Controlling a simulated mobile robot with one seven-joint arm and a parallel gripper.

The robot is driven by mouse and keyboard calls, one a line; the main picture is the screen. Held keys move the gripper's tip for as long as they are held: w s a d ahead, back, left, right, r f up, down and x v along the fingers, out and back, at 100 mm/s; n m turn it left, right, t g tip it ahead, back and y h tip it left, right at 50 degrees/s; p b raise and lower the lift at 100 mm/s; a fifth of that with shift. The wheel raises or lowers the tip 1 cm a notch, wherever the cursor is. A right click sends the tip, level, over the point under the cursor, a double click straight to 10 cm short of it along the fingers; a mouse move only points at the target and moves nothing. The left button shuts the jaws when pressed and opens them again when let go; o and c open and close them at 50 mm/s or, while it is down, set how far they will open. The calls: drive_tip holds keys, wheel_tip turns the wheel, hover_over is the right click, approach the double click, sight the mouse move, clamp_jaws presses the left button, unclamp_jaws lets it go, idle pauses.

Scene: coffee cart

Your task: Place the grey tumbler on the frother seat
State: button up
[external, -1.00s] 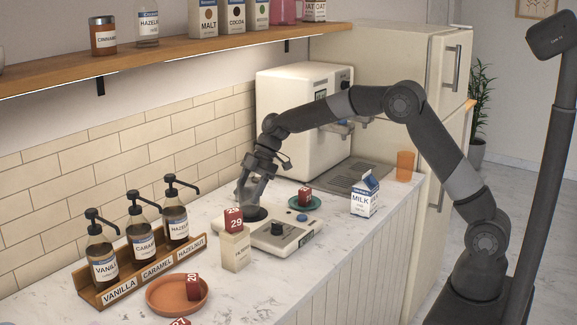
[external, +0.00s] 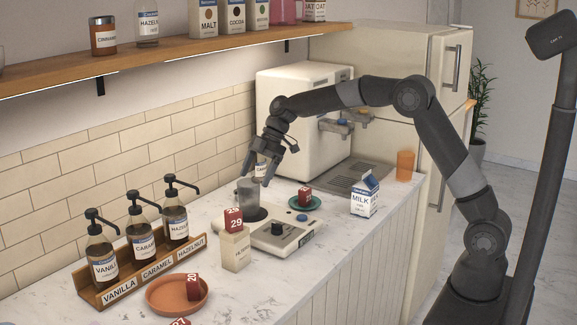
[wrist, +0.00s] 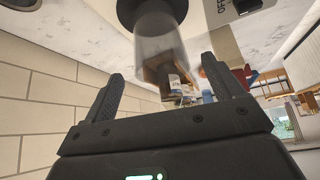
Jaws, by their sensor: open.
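The grey tumbler (external: 248,194) is a translucent smoky cup. It stands upright on the dark round frother seat (external: 262,215) at the back left of the white frother base (external: 289,238). In the wrist view the tumbler (wrist: 160,42) shows upside down, with its bottom on the black seat (wrist: 143,8). My gripper (external: 257,178) is open and empty, just above and behind the tumbler's rim. In the wrist view my gripper's fingers (wrist: 163,85) are spread apart, with the tumbler beyond their tips and apart from them.
A green saucer with a red cube (external: 305,196), a milk carton (external: 364,198) and an orange cup (external: 404,166) are to the right. Syrup bottles (external: 143,236) stand left.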

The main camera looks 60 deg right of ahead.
drive_tip(key=s+d+r+m+t+h, duration=0.15)
drive_tip(key=s+d+r+m, duration=0.35)
drive_tip(key=s+r, duration=0.65)
drive_tip(key=s+d+f+m+t+h, duration=0.1)
drive_tip(key=s+d+f+m, duration=0.1)
drive_tip(key=s, duration=0.8)
drive_tip(key=s+d+f+m+h, duration=0.2)
drive_tip(key=s+d+m, duration=0.2)
drive_tip(key=s, duration=0.7)
drive_tip(key=s+d+f+m+t+h, duration=0.1)
drive_tip(key=s+d+m, duration=0.3)
drive_tip(key=s, duration=0.6)
drive_tip(key=shift+s+f+t+h, duration=0.15)
drive_tip(key=shift+f+t+h, duration=0.25)
drive_tip(key=shift+f, duration=0.35)
